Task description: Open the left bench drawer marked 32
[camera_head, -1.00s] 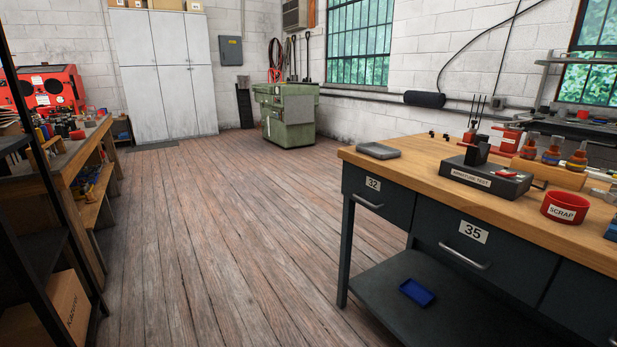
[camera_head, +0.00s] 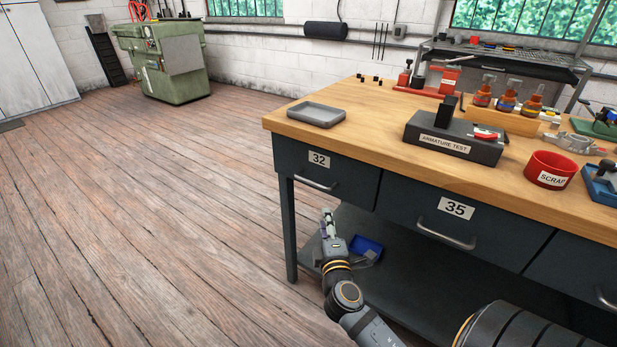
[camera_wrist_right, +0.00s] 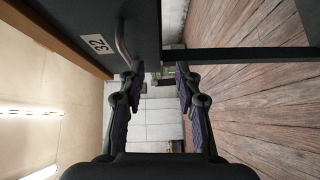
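The drawer marked 32 (camera_head: 350,187) is the dark left drawer under the wooden bench top in the head view, its front flush and shut. Its metal bar handle (camera_head: 315,185) sits below the white 32 label (camera_head: 319,160). My right gripper (camera_head: 328,222) is below and in front of this handle. In the right wrist view, my right gripper (camera_wrist_right: 159,70) is open and empty, fingers apart. The handle (camera_wrist_right: 121,38) and label (camera_wrist_right: 97,43) show at upper left, the handle's end close to the left fingertip; I cannot tell whether they touch. My left gripper is out of view.
The drawer marked 35 (camera_head: 490,230) is to the right, shut, with its own handle (camera_head: 446,236). A lower shelf (camera_head: 425,290) holds a blue tray (camera_head: 367,247). A grey tray (camera_head: 316,115) lies on the bench top's left corner. The floor left of the bench is clear.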

